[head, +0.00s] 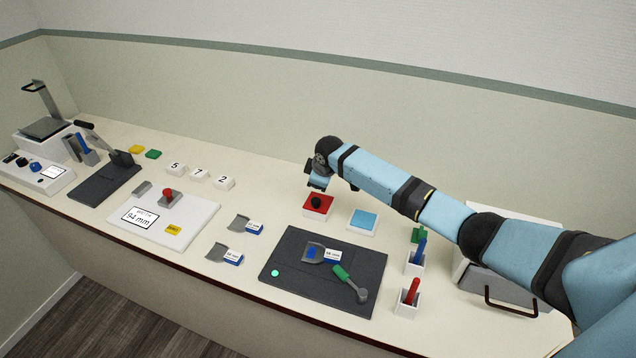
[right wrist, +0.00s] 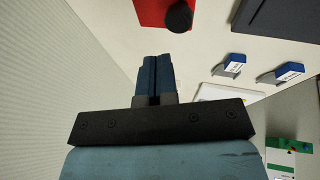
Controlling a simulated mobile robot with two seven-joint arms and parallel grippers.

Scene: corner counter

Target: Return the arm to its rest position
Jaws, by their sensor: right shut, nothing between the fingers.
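My right arm reaches in from the right in the head view. My right gripper (head: 316,184) points down over the back of the counter, close above and behind a red block with a black knob (head: 322,210). In the right wrist view the two dark blue fingers of this gripper (right wrist: 156,62) are together, with nothing between them. The red block (right wrist: 150,12) and its black knob (right wrist: 179,17) lie beyond the fingertips, apart from them in that view. My left gripper is in neither view.
A light-blue-topped block (head: 363,221) stands right of the red one. A dark mat (head: 290,255) carries a scraper-like tool and a green-handled tool. Holders with green (head: 415,262) and red (head: 407,304) items and a handled box (head: 500,287) stand under my arm's side. Wall behind.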

